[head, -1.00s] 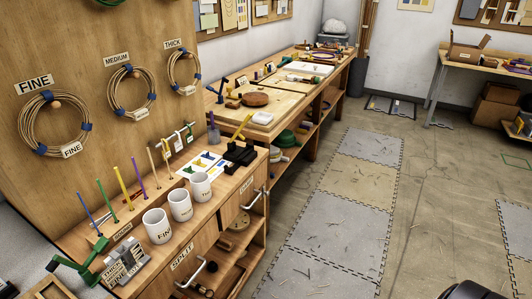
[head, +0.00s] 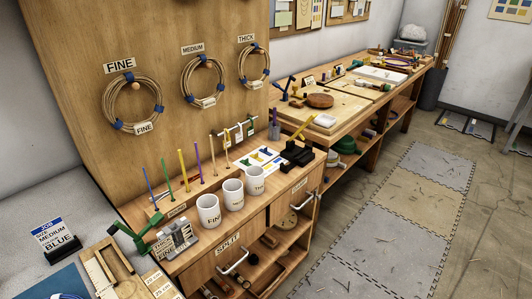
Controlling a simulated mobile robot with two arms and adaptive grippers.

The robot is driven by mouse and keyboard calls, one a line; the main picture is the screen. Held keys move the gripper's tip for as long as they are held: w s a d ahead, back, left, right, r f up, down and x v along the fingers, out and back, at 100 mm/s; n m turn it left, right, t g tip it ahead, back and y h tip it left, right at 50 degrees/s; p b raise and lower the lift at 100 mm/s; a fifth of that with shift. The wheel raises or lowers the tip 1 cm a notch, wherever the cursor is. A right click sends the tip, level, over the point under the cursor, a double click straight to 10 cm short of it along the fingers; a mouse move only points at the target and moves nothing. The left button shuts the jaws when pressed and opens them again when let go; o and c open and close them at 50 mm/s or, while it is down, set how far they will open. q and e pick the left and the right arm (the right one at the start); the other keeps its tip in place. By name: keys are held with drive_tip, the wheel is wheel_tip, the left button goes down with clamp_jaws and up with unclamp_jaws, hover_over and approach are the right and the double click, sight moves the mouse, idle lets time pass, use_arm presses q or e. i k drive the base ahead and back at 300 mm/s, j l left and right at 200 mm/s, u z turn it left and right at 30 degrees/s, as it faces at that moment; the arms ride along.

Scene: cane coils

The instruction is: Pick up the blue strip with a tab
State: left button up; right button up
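A thin blue strip (head: 151,188) stands upright at the left end of a row of coloured strips on the near bench. A green strip (head: 167,176), a yellow strip (head: 183,170), a purple strip (head: 198,160) and a tan strip (head: 212,157) stand to its right. I cannot make out a tab on the blue strip at this size. A job sign (head: 53,237) at the left reads size medium and blue. Neither of my grippers is in view.
White mugs (head: 209,210) stand in front of the strips. A green-handled tool (head: 136,235) and a grey labelled block (head: 175,240) sit at the bench's near left. Cane coils (head: 133,103) hang on the wooden panel behind. Floor mats (head: 400,215) to the right are clear apart from scraps.

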sight(265, 151)
drive_tip(key=u, duration=1.9)
drive_tip(key=l, duration=0.85)
drive_tip(key=i+z, duration=0.05)
